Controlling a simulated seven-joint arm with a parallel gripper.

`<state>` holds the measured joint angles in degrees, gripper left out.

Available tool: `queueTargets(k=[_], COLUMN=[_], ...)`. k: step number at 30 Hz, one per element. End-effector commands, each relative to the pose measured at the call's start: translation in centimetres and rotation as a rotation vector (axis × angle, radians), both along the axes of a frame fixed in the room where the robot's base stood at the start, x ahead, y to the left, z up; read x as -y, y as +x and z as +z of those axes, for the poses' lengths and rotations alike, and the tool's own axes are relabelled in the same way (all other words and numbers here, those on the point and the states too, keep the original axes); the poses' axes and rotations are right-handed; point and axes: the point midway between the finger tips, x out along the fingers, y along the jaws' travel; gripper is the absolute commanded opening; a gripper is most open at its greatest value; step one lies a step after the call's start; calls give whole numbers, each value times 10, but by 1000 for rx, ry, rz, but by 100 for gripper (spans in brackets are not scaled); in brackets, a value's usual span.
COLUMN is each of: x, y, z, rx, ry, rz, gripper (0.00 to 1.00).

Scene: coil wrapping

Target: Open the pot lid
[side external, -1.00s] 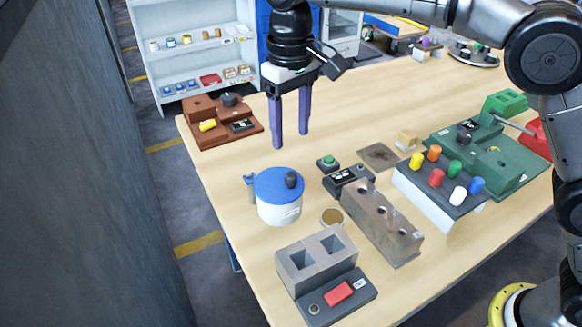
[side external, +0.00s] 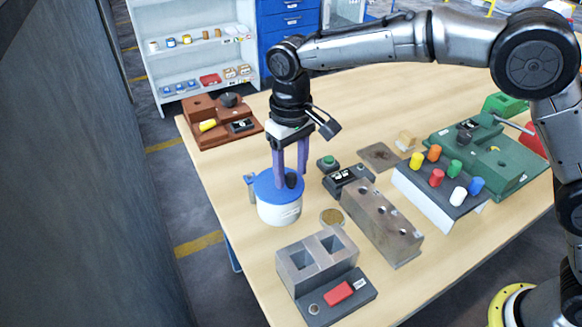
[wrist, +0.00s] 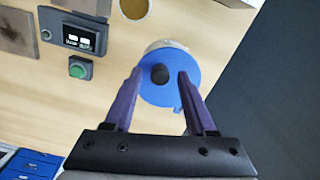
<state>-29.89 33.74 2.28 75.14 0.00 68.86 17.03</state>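The pot is white with a blue lid. In the side view the pot (side external: 279,213) stands on the table, with the lid (side external: 266,186) on it. A dark round knob (side external: 291,181) sits on the lid. My gripper (side external: 290,184) points down over the lid. In the wrist view my gripper (wrist: 160,75) has its two purple fingers on either side of the knob (wrist: 160,74), with blue lid (wrist: 170,95) visible between each finger and the knob. The gripper is open and holds nothing. Whether the fingertips touch the lid is unclear.
A grey control box (side external: 347,179) and a long holed block (side external: 381,221) stand right of the pot. A two-hole grey block (side external: 316,262) is in front. A brown fixture (side external: 222,121) stands at the back left. The table's left edge is close to the pot.

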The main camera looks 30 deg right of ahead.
Motion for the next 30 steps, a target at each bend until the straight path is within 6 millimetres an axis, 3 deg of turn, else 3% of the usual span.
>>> queueTargets(k=[1, 9, 30], x=[0, 0, 0], y=[0, 0, 0], z=[0, 0, 1], rx=[0, 0, 1], ry=[0, 0, 1], rz=[0, 0, 0], gripper=[45, 0, 0])
